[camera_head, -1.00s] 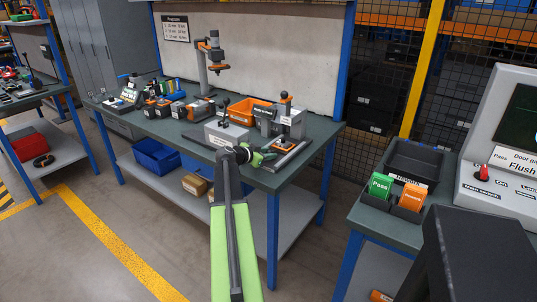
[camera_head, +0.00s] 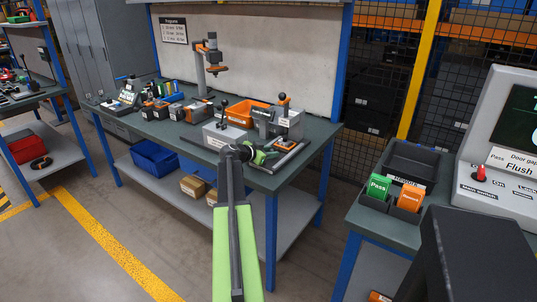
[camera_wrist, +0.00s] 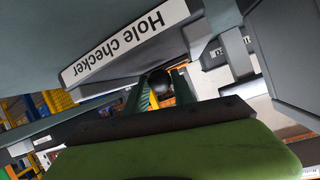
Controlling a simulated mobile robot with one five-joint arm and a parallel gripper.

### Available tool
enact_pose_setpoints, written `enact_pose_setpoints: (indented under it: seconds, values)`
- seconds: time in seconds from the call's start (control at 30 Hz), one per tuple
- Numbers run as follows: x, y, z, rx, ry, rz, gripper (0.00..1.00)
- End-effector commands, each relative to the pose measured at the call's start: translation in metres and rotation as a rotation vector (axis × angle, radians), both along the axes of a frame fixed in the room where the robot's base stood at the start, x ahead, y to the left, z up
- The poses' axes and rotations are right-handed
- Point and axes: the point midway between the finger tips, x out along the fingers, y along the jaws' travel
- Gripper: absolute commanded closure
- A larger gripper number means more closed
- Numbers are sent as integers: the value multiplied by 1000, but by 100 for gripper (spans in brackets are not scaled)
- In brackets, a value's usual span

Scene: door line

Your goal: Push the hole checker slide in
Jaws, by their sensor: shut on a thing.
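The hole checker is the grey box (camera_head: 222,135) with a white label and a dark lever on top, near the bench's front edge. Its "Hole checker" label (camera_wrist: 126,42) fills the upper left of the wrist view. My gripper (camera_head: 266,155) is low at the front of the bench, at the box's right front. In the wrist view its green fingers (camera_wrist: 162,88) are shut on a round black knob (camera_wrist: 160,82), just below the box's lower edge. The rest of the slide is hidden behind the gripper.
An orange bin (camera_head: 248,112) is behind. A side table with pass and rework bins (camera_head: 392,192) stands to the right.

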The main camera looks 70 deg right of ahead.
Motion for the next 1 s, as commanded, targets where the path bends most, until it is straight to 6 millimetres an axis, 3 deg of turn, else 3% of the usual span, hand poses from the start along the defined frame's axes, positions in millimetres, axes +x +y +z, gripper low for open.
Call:
enact_pose_setpoints:
  seconds: [0.1, 0.13, 0.27, 0.53, 0.67, 1.0]
  values:
    - [-3, -2, 1, -3, 3, -2, 100]
    - [-3, -2, 1, -3, 4, -2, 66]
    - [-2, -2, 1, -3, 4, -1, 49]
    - [-1, -1, 1, -3, 3, 1, 48]
    - [3, 9, 7, -3, 2, 2, 48]
    - [32, 87, 44, -3, 4, 5, 48]
